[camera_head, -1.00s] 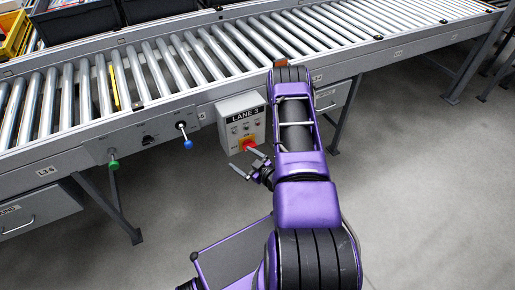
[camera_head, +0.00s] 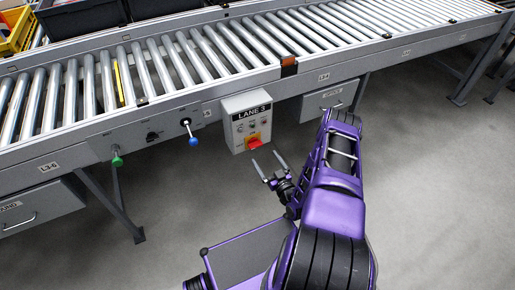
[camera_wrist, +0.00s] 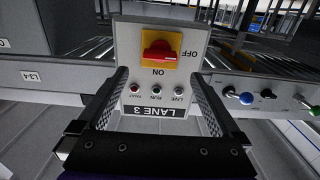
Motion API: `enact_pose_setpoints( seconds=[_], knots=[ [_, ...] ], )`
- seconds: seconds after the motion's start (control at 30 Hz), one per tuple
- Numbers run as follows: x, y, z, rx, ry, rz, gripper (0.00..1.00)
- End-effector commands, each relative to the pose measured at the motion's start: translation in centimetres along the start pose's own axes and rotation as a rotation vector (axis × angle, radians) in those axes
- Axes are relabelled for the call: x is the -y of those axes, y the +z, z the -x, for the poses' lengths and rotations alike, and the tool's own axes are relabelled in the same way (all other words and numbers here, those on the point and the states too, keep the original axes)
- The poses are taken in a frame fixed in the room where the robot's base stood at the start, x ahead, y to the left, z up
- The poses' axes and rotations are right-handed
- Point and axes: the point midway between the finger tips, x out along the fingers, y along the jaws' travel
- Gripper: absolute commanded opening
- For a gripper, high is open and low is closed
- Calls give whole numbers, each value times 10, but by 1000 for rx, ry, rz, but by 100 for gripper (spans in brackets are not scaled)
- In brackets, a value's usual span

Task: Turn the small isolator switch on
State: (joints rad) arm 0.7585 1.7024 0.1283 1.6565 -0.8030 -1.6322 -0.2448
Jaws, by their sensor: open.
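The small isolator switch is a red handle (camera_head: 254,143) on a yellow plate, low on the front of a grey LANE 3 box (camera_head: 239,105). In the wrist view, which is upside down, the red handle (camera_wrist: 159,53) lies crosswise, in line with the OFF label at the right of the plate; the ON label is below it. My gripper (camera_head: 267,158) is open and empty, just below and in front of the switch. In the wrist view the two fingers of my gripper (camera_wrist: 160,73) are spread either side of the box face, apart from the handle.
The box hangs on the side rail of a roller conveyor (camera_head: 200,55). Left of it are a blue-tipped lever (camera_head: 192,140), a black knob (camera_head: 152,136) and a green knob (camera_head: 117,160). Drawers (camera_head: 330,98) sit under the rail. The grey floor in front is clear.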

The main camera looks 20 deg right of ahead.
Motion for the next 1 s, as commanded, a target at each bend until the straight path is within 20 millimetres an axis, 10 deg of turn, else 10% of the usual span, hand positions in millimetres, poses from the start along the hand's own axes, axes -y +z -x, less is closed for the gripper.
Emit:
enact_pose_setpoints(
  seconds=[0.33,0.8,1.0],
  knots=[
    [0,1,-64,0,-2,2,100],
    [0,0,-77,2,0,1,100],
    [0,0,-77,2,0,1,64]
  ],
)
